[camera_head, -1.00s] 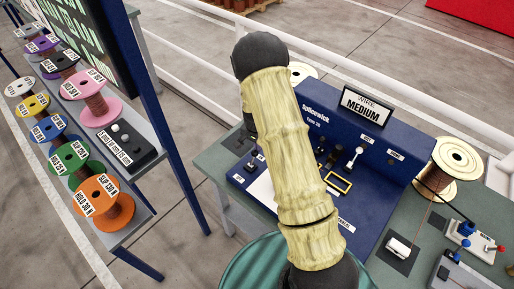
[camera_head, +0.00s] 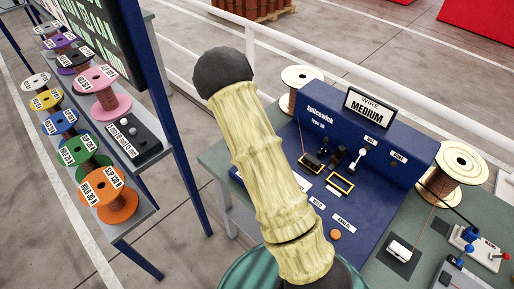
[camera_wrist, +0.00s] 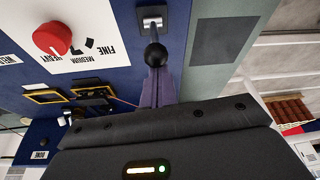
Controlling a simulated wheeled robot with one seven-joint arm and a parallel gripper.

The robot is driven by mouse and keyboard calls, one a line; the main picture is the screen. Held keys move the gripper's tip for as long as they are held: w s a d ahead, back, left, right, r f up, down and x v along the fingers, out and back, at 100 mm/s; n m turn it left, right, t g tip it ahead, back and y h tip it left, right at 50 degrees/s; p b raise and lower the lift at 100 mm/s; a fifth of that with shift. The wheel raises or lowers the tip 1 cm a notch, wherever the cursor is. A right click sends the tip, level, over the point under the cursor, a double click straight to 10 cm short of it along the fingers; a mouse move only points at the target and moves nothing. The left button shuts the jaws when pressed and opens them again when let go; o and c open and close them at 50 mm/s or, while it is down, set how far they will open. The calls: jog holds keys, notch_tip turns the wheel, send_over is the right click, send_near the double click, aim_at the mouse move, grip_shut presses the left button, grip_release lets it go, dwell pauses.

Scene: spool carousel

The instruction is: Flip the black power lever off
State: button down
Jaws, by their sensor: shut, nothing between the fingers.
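The black power lever (camera_wrist: 155,54) shows in the wrist view as a black ball knob, with a silver plate (camera_wrist: 152,20) behind it on the blue panel. My gripper (camera_wrist: 157,72) has its purple-grey fingers together and empty. The fingertips are right at the ball in the picture; I cannot tell if they touch it. In the head view my arm covers both the gripper and this lever. The blue splicing machine (camera_head: 398,178) stands on the green bench.
A red dial knob (camera_wrist: 52,38) is close by in the wrist view, with yellow-framed parts (camera_wrist: 45,97) below it. In the head view a MEDIUM sign (camera_head: 367,107) tops the machine. A spool rack (camera_head: 143,225) stands left, with open floor between.

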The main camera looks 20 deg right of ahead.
jog(key=shift+s+a+r+b, duration=0.1)
jog(key=shift+s+a+b, duration=0.25)
jog(key=shift+a, duration=0.4)
jog(key=shift+s+a+b, duration=0.25)
jog(key=shift+s+a, duration=0.15)
jog(key=shift+a, duration=0.3)
jog(key=shift+s+a+f, duration=0.2)
jog(key=shift+s+a, duration=0.05)
jog(key=shift+a, duration=0.2)
jog(key=shift+s+a+f, duration=0.15)
jog(key=shift+s+a, duration=0.05)
jog(key=shift+a, duration=0.2)
jog(key=w+d+r, duration=0.2)
jog(key=d+r, duration=0.1)
jog(key=shift+w+d+p, duration=0.2)
jog(key=shift+w+p, duration=0.1)
jog(key=shift+p, duration=0.05)
jog(key=shift+a+r+b, duration=0.1)
jog(key=shift+a+b, duration=0.1)
jog(key=shift+b, duration=0.1)
jog(key=s+a+r+b, duration=0.2)
jog(key=s+a+r, duration=0.1)
jog(key=a+r, duration=0.2)
jog(key=shift+s+a+r, duration=0.3)
jog(key=shift+s+a, duration=0.05)
jog(key=shift+a, duration=0.2)
